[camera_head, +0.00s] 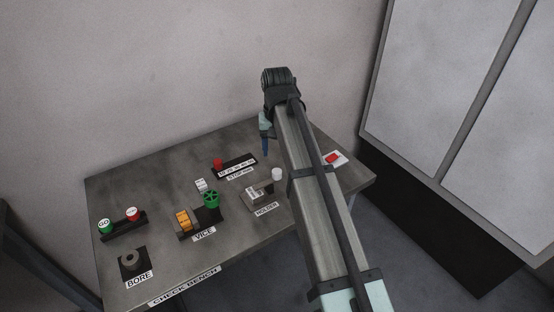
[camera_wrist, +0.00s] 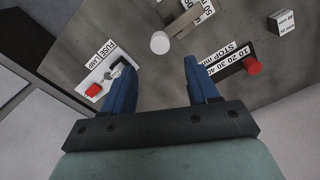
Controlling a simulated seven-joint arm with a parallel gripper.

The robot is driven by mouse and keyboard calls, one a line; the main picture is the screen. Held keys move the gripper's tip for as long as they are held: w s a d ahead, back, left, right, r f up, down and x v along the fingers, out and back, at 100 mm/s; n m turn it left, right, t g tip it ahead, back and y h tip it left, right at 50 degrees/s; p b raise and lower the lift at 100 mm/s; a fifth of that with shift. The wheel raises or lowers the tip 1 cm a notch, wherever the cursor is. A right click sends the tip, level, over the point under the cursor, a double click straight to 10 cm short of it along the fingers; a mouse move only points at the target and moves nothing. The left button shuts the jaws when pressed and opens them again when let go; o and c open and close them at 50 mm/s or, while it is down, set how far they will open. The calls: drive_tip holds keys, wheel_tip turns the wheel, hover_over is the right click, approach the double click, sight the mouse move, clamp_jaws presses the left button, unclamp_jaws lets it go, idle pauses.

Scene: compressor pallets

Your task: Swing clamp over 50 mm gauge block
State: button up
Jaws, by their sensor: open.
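The holder (camera_head: 254,194) stands on the check bench, a small grey metal piece on a dark base with a "HOLDER" label. A white cylindrical knob (camera_head: 277,174) stands at its right end; it also shows in the wrist view (camera_wrist: 160,42), just beyond my fingertips. A label beginning "50" (camera_wrist: 207,9) shows at the top edge of the wrist view, beside the holder; clamp and gauge block are too small to tell apart. My gripper (camera_wrist: 160,66) is open and empty, its blue fingers apart above the bench. In the head view, one finger (camera_head: 265,146) shows behind the holder.
A stop scale with a red knob (camera_wrist: 252,65) lies right of my fingers in the wrist view, a fuse plate with a red button (camera_wrist: 93,90) left.

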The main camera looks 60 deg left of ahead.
drive_tip(key=shift+r, duration=2.25)
drive_tip(key=w+d+f+m, duration=0.2)
drive_tip(key=w+d+f, duration=0.7)
drive_tip(key=w+d, duration=0.35)
drive_tip(key=w+d+f+m, duration=0.3)
drive_tip(key=w+d+f, duration=0.7)
drive_tip(key=w+d, duration=0.25)
drive_tip(key=w+d+f+m, duration=0.1)
drive_tip(key=d+f, duration=0.4)
drive_tip(key=d, duration=0.6)
drive_tip(key=w+d+f+m, duration=0.2)
drive_tip(key=d+f, duration=0.2)
drive_tip(key=d, duration=0.6)
drive_tip(key=w+d+f+m, duration=0.1)
drive_tip(key=d+f, duration=0.4)
drive_tip(key=d, duration=0.6)
drive_tip(key=s+d+f+m, duration=0.2)
drive_tip(key=s+d+f, duration=0.1)
drive_tip(key=d, duration=0.6)
drive_tip(key=s+d+f+m, duration=0.1)
drive_tip(key=s+d+f, duration=0.2)
drive_tip(key=d, duration=0.5)
drive_tip(key=s+f+g, duration=0.3)
drive_tip(key=s+f, duration=0.7)
drive_tip(key=s, duration=0.5)
drive_tip(key=s+f+g, duration=0.3)
drive_tip(key=s+f, duration=0.7)
drive_tip(key=s, duration=0.5)
drive_tip(key=shift+f+g, duration=0.3)
drive_tip(key=shift+g, duration=0.1)
